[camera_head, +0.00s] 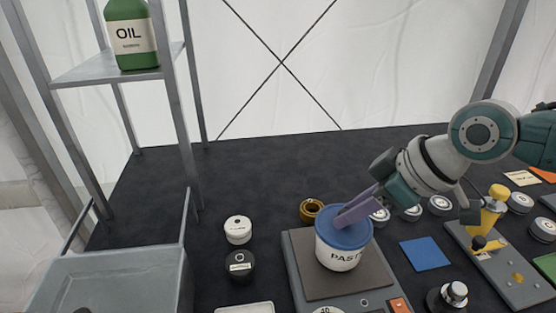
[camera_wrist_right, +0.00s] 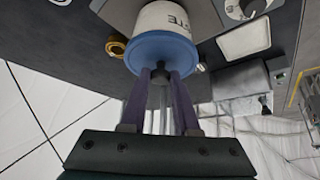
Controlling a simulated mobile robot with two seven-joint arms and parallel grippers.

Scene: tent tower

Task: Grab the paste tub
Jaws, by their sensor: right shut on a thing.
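The paste tub (camera_head: 340,254) is white with a blue lid and dark lettering. It stands upright on the dark plate of a grey scale (camera_head: 299,265). My right gripper (camera_head: 356,209) reaches in from the right and is shut on the tub at its blue lid. In the right wrist view the tub (camera_wrist_right: 165,20) appears upside down, with the purple fingers (camera_wrist_right: 158,75) at the lid. The left gripper is not in view.
A white tin (camera_head: 238,229) and a black tin (camera_head: 240,265) stand left of the scale. A brass ring (camera_head: 311,209) lies behind it. A blue square (camera_head: 425,253) and a yellow-handled press (camera_head: 491,215) are at the right. A shelf with a green oil bottle (camera_head: 127,22) rises at the left.

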